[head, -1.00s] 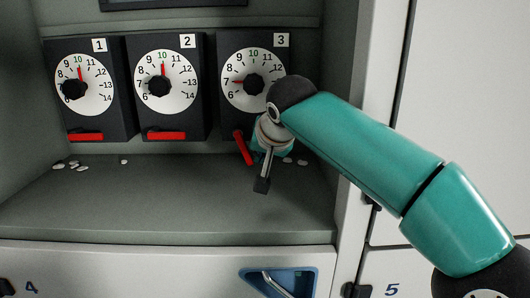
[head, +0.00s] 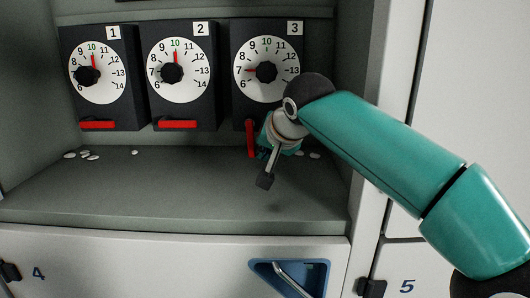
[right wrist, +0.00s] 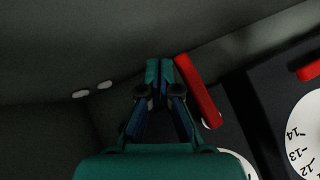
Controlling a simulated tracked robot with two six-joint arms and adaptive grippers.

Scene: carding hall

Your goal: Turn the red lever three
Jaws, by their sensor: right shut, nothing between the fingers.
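The red lever three (head: 250,139) is under the dial box marked 3 (head: 241,75) in the head view and hangs almost straight down. My left gripper is not in view.
Box 1 (head: 72,70) and box 2 (head: 155,80) have level red levers (head: 97,125) (head: 177,125) and pointers at about 10. Pale bits (head: 88,154) lie at the back of the grey shelf (head: 150,190). The recess wall (head: 357,130) is close on the right.

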